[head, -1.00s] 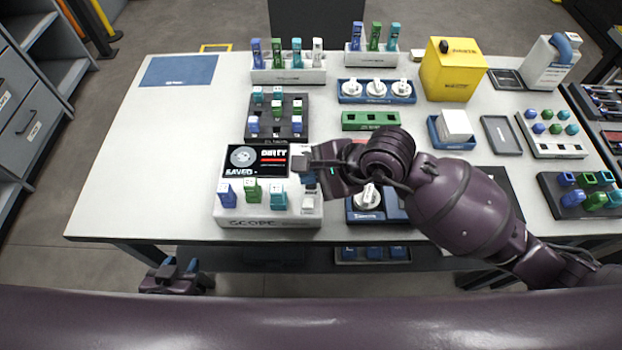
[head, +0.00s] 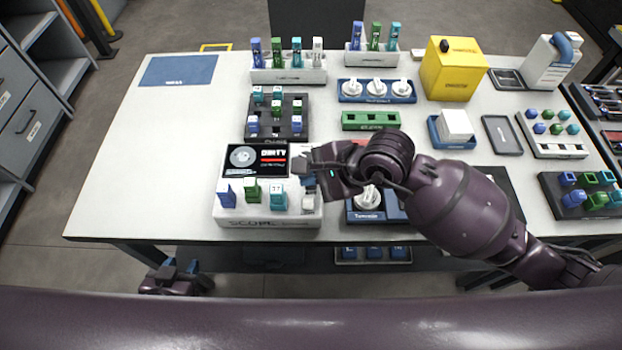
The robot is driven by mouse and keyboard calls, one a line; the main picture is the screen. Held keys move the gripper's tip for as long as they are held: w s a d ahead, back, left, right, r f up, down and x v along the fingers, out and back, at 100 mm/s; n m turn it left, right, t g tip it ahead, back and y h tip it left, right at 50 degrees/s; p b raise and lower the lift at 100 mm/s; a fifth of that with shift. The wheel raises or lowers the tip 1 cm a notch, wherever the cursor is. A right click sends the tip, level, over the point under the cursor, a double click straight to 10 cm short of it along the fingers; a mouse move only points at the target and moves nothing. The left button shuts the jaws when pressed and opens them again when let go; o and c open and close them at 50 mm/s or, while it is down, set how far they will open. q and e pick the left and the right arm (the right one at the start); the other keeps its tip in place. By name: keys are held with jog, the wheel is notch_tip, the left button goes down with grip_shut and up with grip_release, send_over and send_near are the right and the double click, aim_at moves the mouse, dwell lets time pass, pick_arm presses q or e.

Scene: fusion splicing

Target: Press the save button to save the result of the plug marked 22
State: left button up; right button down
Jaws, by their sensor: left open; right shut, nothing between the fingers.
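The white scope box (head: 235,214) stands at the front of the table, with a black screen (head: 240,174) showing a grey disc, the word DIRTY and a red bar. Blue (head: 226,194), green (head: 251,191) and teal (head: 279,197) plugs stand upright along its front; I cannot read a 22 on any of them. My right gripper (head: 304,171) is shut and empty over the scope's right end, beside the screen. It hides part of that end, and I cannot make out the save button or any contact. My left gripper (head: 174,272) is open, low before the table's front edge.
A black rack (head: 291,106) of plugs stands behind the scope. A blue fixture (head: 366,216) with a white knob is right of it, under my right arm. White plug holders (head: 288,76) and a yellow box (head: 453,70) stand farther back.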

aim_at(177, 241)
pick_arm(q)
jog(key=shift+f, duration=0.1)
pick_arm(e)
jog(key=shift+f, duration=0.2)
jog(key=shift+r, duration=0.15)
pick_arm(q)
jog(key=shift+w+r+p, duration=0.25)
jog(key=shift+r+p, duration=0.35)
jog(key=shift+r, duration=0.35)
pick_arm(e)
jog(key=shift+r, duration=0.8)
pick_arm(q)
jog(key=shift+t, duration=0.4)
jog(key=shift+w+r+p, duration=0.2)
jog(key=shift+r+p, duration=0.35)
jog(key=shift+r, duration=0.25)
jog(key=shift+w+r+p, duration=0.2)
jog(key=shift+r+p, duration=0.35)
jog(key=shift+r, duration=0.25)
jog(key=shift+w+r+p, duration=0.2)
jog(key=shift+r+p, duration=0.35)
jog(key=shift+r, duration=0.25)
pick_arm(e)
jog(key=shift+r, duration=2.55)
pick_arm(q)
jog(key=shift+f, duration=0.1)
pick_arm(e)
jog(key=shift+f, duration=0.1)
